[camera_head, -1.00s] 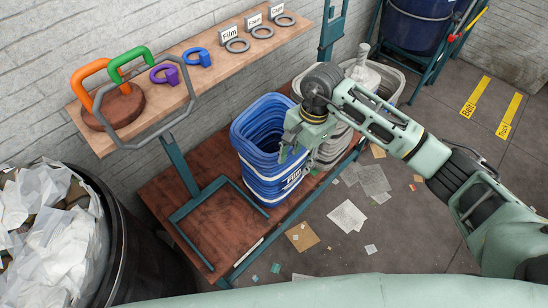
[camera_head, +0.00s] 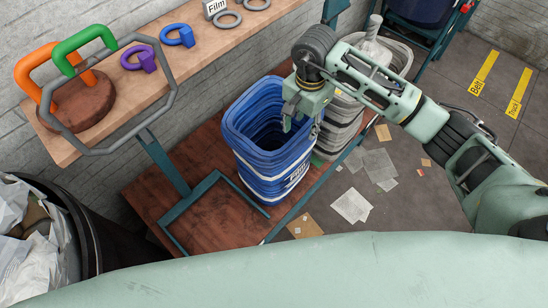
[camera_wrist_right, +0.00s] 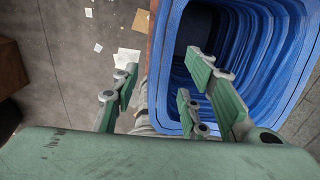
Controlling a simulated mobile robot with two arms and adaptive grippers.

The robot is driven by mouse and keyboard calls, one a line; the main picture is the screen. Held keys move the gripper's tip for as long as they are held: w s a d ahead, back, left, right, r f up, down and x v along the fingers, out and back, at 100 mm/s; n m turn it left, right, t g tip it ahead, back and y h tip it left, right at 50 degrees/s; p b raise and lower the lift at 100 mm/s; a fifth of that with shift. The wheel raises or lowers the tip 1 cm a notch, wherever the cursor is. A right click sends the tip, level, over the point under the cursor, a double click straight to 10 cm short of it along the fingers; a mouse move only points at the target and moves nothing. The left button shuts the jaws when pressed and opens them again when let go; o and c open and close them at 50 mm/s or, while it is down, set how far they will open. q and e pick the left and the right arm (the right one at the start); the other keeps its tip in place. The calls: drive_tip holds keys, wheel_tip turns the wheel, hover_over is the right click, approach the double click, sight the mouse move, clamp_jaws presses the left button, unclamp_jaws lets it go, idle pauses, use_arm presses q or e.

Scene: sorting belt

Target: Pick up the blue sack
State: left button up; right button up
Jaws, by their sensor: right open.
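The blue sack (camera_head: 262,165) stands on the brown lower shelf in the head view. It looks like several nested open-topped blue layers with white bands and a partly hidden "Film" label. My right gripper (camera_head: 301,112) is open at its right upper rim, covering part of that rim. In the right wrist view the sack (camera_wrist_right: 172,75) fills the right side with its dark opening. The open fingers (camera_wrist_right: 165,88) appear either side of its near rim, one toward the floor and one over the opening. Contact cannot be told. My left gripper is not in view.
Grey stacked containers (camera_head: 338,128) stand close right of the sack. Above left, a wooden shelf (camera_head: 185,75) holds coloured handles and grey rings. A black bin of white waste (camera_head: 88,235) is at lower left. Paper scraps (camera_head: 350,205) lie on the floor.

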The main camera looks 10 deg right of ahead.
sight(298, 143)
drive_tip(key=shift+w+f+b, duration=0.1)
drive_tip(key=shift+f+b, duration=0.4)
drive_tip(key=shift+f, duration=0.4)
drive_tip(key=shift+f+p, duration=0.35)
drive_tip(key=shift+f, duration=0.55)
drive_tip(key=f, duration=0.1)
drive_tip(key=f+p, duration=0.1)
drive_tip(key=f, duration=0.1)
drive_tip(key=f+p, duration=0.1)
drive_tip(key=f, duration=0.1)
drive_tip(key=shift+w+a+f, duration=0.2)
drive_tip(key=shift+a, duration=0.15)
drive_tip(key=shift+f, duration=0.25)
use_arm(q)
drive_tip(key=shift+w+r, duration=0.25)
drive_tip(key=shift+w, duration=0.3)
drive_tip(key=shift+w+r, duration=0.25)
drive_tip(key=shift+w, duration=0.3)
use_arm(e)
drive_tip(key=shift+c, duration=0.5)
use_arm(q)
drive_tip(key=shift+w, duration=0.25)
use_arm(e)
clamp_jaws()
